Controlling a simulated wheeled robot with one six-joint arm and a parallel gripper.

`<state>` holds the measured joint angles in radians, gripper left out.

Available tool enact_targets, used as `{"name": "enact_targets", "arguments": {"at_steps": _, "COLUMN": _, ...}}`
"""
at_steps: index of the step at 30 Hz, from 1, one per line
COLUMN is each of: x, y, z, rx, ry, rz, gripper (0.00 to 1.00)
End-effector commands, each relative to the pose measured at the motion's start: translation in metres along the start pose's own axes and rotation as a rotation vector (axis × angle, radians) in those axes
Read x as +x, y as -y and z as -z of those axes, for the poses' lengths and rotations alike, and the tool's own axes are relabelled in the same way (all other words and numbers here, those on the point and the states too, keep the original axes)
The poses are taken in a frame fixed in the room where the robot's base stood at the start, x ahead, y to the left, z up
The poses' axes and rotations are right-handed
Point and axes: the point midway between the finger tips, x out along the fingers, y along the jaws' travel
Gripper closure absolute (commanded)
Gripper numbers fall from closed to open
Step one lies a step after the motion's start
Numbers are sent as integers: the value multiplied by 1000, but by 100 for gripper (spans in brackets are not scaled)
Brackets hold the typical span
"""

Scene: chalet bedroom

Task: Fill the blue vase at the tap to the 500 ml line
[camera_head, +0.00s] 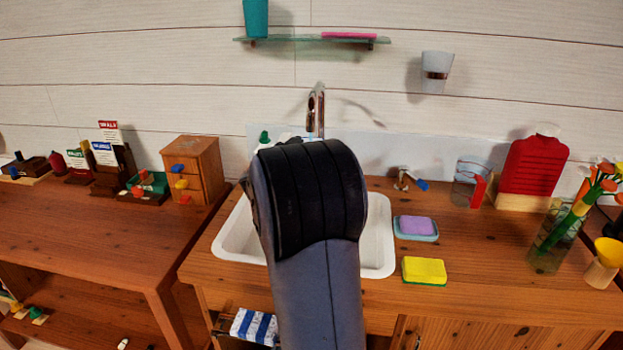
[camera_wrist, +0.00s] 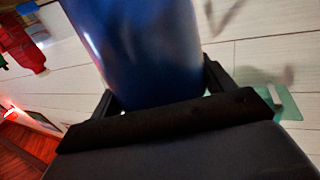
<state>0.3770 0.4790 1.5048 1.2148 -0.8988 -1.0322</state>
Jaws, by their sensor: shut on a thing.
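The blue vase (camera_wrist: 135,45) fills the upper middle of the wrist view, glossy and dark blue. My gripper (camera_wrist: 160,92) is shut on it, with a black finger on each side. The vase's mouth, any fill line and any water inside do not show. In the head view my own arm hides my gripper and nearly all of the vase. The tap (camera_head: 318,112) rises at the wall behind my arm. The white sink (camera_head: 378,240) shows on both sides of the arm. A small metal lever with a blue end (camera_head: 412,182) stands right of the tap.
A glass shelf (camera_head: 300,39) is above the tap. A small drawer box (camera_head: 192,168) stands left.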

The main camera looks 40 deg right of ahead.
Motion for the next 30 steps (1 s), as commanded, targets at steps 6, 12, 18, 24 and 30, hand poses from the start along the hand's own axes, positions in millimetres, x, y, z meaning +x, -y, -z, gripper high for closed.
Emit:
{"name": "enact_targets", "arguments": {"at_steps": 6, "x": -12, "y": -6, "z": 4, "rx": 2, "ry": -5, "rz": 1, "gripper": 80}}
{"name": "enact_targets", "arguments": {"at_steps": 12, "x": -40, "y": -19, "z": 4, "rx": 3, "ry": -5, "rz": 1, "gripper": 80}}
{"name": "enact_targets", "arguments": {"at_steps": 18, "x": -74, "y": -35, "z": 4, "rx": 2, "ry": -4, "rz": 3, "gripper": 80}}
{"name": "enact_targets", "arguments": {"at_steps": 24, "x": -97, "y": -47, "z": 3, "rx": 2, "ry": -5, "rz": 1, "gripper": 80}}
{"name": "enact_targets", "arguments": {"at_steps": 30, "x": -99, "y": -49, "z": 2, "rx": 2, "ry": -5, "rz": -1, "gripper": 80}}
